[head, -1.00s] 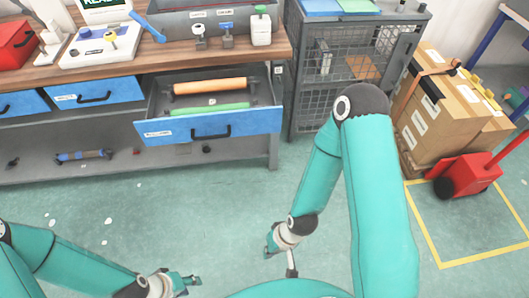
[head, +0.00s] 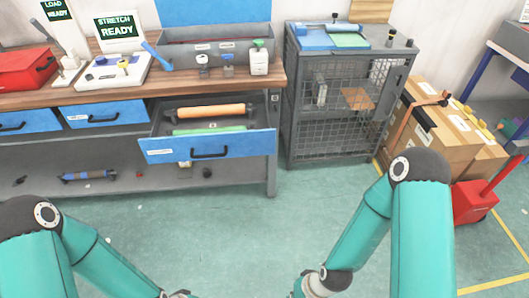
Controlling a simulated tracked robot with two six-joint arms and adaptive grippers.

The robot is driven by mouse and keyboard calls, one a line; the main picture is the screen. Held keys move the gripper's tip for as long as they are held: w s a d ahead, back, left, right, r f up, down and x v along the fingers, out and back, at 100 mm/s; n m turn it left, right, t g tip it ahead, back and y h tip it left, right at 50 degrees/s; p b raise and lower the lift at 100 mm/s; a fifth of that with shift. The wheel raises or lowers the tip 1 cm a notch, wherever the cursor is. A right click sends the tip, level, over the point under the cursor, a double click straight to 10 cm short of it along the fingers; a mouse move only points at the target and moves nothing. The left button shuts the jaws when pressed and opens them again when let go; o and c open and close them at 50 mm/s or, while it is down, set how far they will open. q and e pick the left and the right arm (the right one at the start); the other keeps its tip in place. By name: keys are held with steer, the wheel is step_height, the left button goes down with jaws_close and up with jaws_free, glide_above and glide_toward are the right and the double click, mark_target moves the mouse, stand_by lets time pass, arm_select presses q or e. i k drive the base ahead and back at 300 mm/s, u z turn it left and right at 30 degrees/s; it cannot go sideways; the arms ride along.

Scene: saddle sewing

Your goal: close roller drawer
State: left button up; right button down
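The roller drawer (head: 208,147) is pulled out of the workbench, with a blue front and a black handle (head: 209,153). An orange roller (head: 211,111) and a green roller (head: 205,130) lie inside it. My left gripper (head: 178,294) shows only as a small dark part at the bottom edge, below and in front of the drawer. My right gripper (head: 297,293) is mostly cut off at the bottom edge, right of the left one. Neither gripper touches the drawer. The fingers are too cropped to tell open from shut.
Two blue drawers sit shut (head: 102,112) left of the open one. A blue-grey roller (head: 86,175) lies on the lower shelf. A grey mesh cabinet (head: 342,100) stands right of the bench, then cardboard boxes (head: 433,130) and a red pallet jack (head: 475,200). The floor before the drawer is clear.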

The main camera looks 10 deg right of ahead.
mark_target(156, 149)
steer(key=z, duration=0.15)
steer(key=i, duration=0.9)
steer(key=u, duration=0.1)
